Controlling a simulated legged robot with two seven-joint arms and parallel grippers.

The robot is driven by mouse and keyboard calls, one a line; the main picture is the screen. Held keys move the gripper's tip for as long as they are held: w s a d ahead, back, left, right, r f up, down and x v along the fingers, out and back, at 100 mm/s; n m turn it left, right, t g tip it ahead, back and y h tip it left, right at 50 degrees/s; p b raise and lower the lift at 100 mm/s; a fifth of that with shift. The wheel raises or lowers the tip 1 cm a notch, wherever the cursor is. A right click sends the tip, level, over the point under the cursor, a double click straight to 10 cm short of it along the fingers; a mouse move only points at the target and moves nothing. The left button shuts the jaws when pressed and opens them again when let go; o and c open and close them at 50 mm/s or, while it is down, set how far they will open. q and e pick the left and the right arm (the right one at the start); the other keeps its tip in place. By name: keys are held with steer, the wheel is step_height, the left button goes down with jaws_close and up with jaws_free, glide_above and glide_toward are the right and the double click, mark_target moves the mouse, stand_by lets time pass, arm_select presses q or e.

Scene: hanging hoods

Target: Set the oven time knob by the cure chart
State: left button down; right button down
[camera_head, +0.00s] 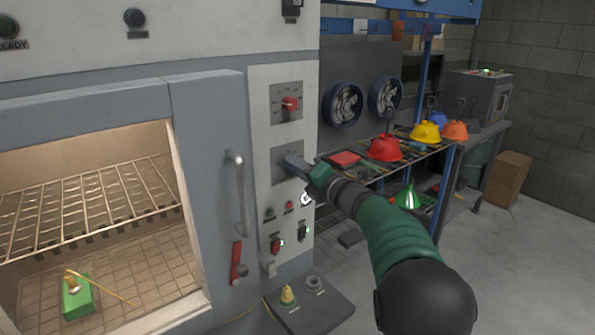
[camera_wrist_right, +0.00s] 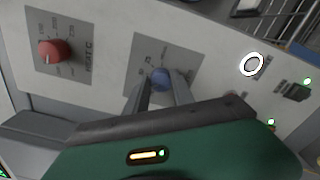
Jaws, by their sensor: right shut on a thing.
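The grey oven (camera_head: 205,105) fills the left of the head view, its lit chamber showing at the front. On its pale control panel, the lower dial plate (camera_head: 278,155) carries a blue knob (camera_wrist_right: 160,79), seen clearly in the right wrist view. My right gripper (camera_head: 292,163) has its two fingers on either side of this knob and is shut on it. The fingers hide the knob in the head view, and its pointer cannot be read. A red knob (camera_head: 290,103) sits on the upper dial plate, marked in °C in the wrist view. I cannot make out a cure chart. My left gripper is out of view.
A vertical door handle (camera_head: 238,190) and red lever (camera_head: 236,262) are left of the panel. Small switches (camera_head: 276,243) sit below the dials. Colored hoods (camera_head: 384,148) stand on a rack at right.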

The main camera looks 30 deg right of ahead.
steer(key=shift+a+f, duration=0.1)
steer(key=shift+f, duration=0.35)
steer(key=c, duration=1.4)
jaws_free()
steer(key=o, duration=0.3)
steer(key=shift+w+r, duration=0.1)
steer(key=shift+r, duration=0.1)
steer(key=s, duration=0.5)
steer(key=s+d, duration=0.1)
steer(key=s, duration=1)
steer(key=shift+s+d, duration=0.25)
steer(key=shift+s, duration=0.15)
